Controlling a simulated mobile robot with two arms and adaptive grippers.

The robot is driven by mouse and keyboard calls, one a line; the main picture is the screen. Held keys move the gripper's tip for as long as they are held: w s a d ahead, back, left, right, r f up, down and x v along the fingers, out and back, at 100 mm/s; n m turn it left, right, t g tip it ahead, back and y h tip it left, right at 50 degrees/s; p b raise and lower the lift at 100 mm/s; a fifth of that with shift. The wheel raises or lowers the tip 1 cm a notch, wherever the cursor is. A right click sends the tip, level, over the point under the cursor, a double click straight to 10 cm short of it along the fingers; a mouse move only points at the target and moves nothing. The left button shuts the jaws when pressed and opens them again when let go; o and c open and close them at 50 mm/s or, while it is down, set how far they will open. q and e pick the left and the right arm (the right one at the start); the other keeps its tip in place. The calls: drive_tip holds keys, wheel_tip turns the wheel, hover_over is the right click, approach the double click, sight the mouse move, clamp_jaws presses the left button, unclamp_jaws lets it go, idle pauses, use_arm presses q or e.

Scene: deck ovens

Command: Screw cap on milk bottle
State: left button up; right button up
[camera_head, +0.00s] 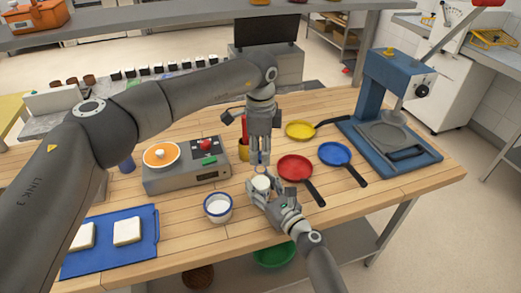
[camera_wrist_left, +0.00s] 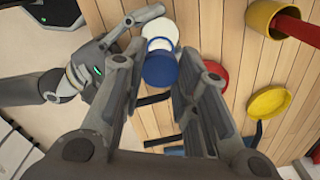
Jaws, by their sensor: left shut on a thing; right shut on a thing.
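The white milk bottle (camera_head: 261,184) stands near the table's front edge. My right gripper (camera_head: 266,194) is shut on it from the front right. The bottle (camera_wrist_left: 160,27) also shows in the left wrist view, beside my right gripper (camera_wrist_left: 132,22). My left gripper (camera_head: 261,160) points down above the bottle and is shut on the blue cap (camera_wrist_left: 160,69). The cap is mostly hidden by the fingers in the head view. In the left wrist view it sits between my left fingers (camera_wrist_left: 163,75) and overlaps the bottle's near side. Whether cap and bottle touch is unclear.
Red (camera_head: 295,168), blue (camera_head: 334,153) and yellow (camera_head: 300,129) pans lie right of the bottle. A white bowl with a blue rim (camera_head: 218,208) stands to its left. A stove (camera_head: 187,172) and a blue press (camera_head: 385,95) stand farther out.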

use_arm(q)
drive_tip(key=shift+f, duration=0.9)
drive_tip(key=shift+f, duration=0.55)
